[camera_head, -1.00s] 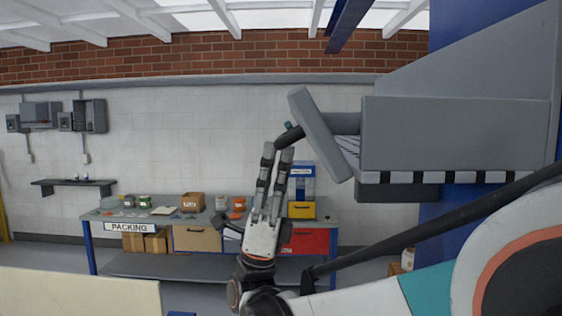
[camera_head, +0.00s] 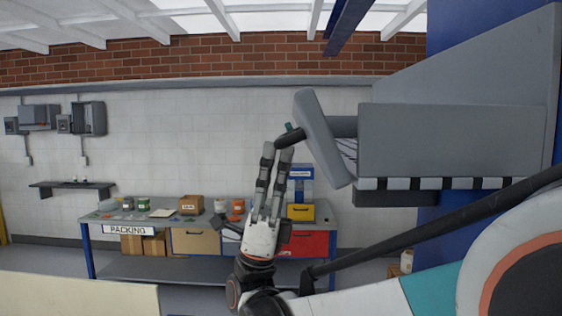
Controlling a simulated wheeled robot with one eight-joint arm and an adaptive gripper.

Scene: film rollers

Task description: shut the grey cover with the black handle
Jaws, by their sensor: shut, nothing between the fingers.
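The grey cover (camera_head: 323,140) is a flat tilted panel at the left end of the grey machine housing (camera_head: 455,140), right of the picture's middle. It stands partly open, with a gap to the housing. A striped inner part shows in that gap. Its black handle (camera_head: 289,137) sticks out to the left from the cover's outer side. My gripper (camera_head: 277,149) points up, with its two dark fingers side by side, shut and empty. Its fingertips are just below the handle in the picture; I cannot tell if they touch it.
A blue column (camera_head: 455,40) stands behind the housing. A packing bench (camera_head: 140,226) with boxes, tubs and drawers stands by the far wall. A pale panel edge (camera_head: 80,292) is at the lower left. The air left of the handle is clear.

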